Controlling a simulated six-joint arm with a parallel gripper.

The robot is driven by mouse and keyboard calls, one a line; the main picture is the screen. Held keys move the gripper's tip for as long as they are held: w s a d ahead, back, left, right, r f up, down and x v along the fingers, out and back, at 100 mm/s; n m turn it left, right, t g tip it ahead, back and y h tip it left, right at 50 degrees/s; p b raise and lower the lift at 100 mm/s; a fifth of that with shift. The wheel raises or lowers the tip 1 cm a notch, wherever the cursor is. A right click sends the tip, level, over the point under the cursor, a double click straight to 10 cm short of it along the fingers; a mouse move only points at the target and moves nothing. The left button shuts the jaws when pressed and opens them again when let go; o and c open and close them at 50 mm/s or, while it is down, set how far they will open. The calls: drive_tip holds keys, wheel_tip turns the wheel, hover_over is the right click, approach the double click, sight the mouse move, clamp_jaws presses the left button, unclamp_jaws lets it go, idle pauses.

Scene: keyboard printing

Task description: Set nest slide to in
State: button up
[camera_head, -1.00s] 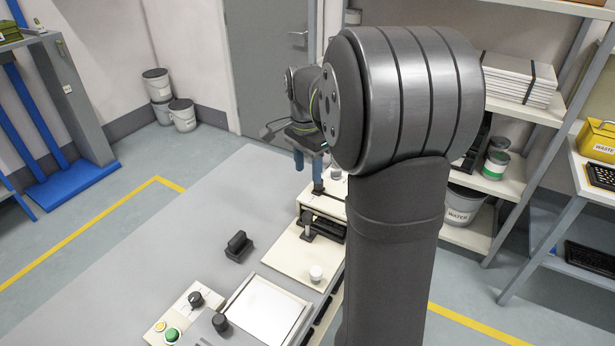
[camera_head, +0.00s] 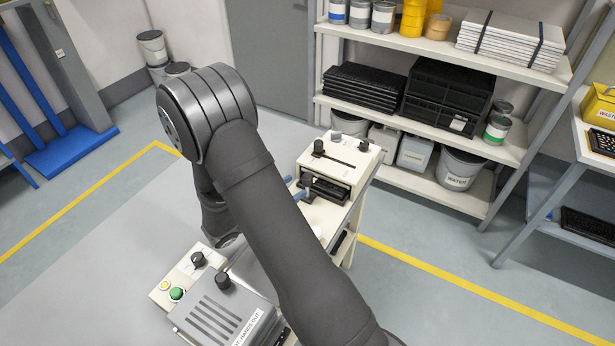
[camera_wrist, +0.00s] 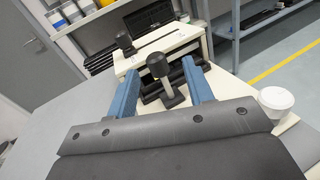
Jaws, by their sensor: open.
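In the wrist view an upright post with a black rounded knob (camera_wrist: 158,66) stands on a dark base, between the two blue fingers of my gripper (camera_wrist: 162,78). The fingers are apart, one on each side of the post, with visible gaps. I cannot tell whether this post is the nest slide's handle. In the head view my gripper (camera_head: 297,188) is mostly hidden behind my arm; its blue fingertips show at the front of the cream printing unit (camera_head: 352,173). A dark slotted part (camera_head: 328,190) sits low in that unit's front.
A black knob (camera_head: 318,147) stands on top of the unit, beside a slot. A white round knob (camera_wrist: 277,99) is right of my gripper. A grey vented cover (camera_head: 215,318) and a panel with a green button (camera_head: 177,294) stand nearer. Shelves (camera_head: 425,118) are behind.

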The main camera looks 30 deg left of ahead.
sight(308, 175)
drive_tip(key=shift+s+a+f+n+y, duration=0.25)
drive_tip(key=shift+n+y, duration=0.15)
drive_tip(key=shift+n, duration=0.3)
drive_tip(key=shift+w, duration=0.15)
drive_tip(key=x, duration=0.7)
drive_tip(key=shift+w+r, duration=0.1)
drive_tip(key=shift+w, duration=0.05)
drive_tip(key=shift+c, duration=0.2)
clamp_jaws()
drive_tip(key=shift+w, duration=0.1)
